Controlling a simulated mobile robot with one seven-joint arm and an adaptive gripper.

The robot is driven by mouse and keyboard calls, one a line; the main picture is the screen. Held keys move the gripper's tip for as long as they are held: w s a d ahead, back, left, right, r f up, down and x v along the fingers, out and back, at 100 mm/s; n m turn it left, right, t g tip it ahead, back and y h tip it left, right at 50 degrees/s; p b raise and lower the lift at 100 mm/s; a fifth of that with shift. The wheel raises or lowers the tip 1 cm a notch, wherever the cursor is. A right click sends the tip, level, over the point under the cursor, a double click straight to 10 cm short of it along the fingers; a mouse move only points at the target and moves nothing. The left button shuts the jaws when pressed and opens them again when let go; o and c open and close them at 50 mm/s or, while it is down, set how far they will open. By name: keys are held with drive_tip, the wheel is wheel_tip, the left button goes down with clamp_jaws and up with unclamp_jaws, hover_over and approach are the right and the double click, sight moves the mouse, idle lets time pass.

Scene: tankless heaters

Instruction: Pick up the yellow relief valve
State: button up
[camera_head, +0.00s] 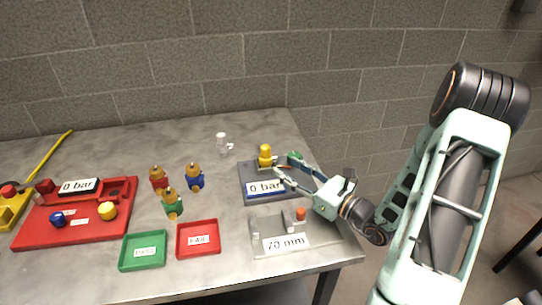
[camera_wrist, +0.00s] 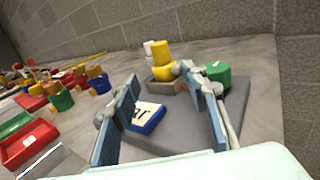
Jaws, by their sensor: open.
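The yellow relief valve (camera_head: 265,155) stands upright on a dark grey test stand (camera_head: 247,181) at the right of the table. In the wrist view the yellow valve (camera_wrist: 162,58) sits in a grey block, its side port pointing right. My gripper (camera_head: 277,169) is open, reaching in from the right over the stand. In the wrist view the two fingers of my gripper (camera_wrist: 162,86) are spread, and the valve shows between and beyond their tips. Nothing is held. I cannot tell the exact gap to the valve.
A green knob (camera_wrist: 218,73) stands just right of the valve, near the right finger. A "0 bar" display (camera_wrist: 145,116) lies below the fingers. Red, blue and green valves (camera_head: 172,203), a green tray (camera_head: 143,251) and a red tray (camera_head: 198,239) are left. A white fitting (camera_head: 222,142) stands behind.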

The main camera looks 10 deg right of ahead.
sight(269, 155)
drive_tip(key=x, duration=0.8)
drive_tip(key=p+x, duration=0.1)
drive_tip(key=x, duration=0.1)
drive_tip(key=shift+w+r, duration=0.3)
drive_tip(key=shift+w, duration=0.05)
clamp_jaws()
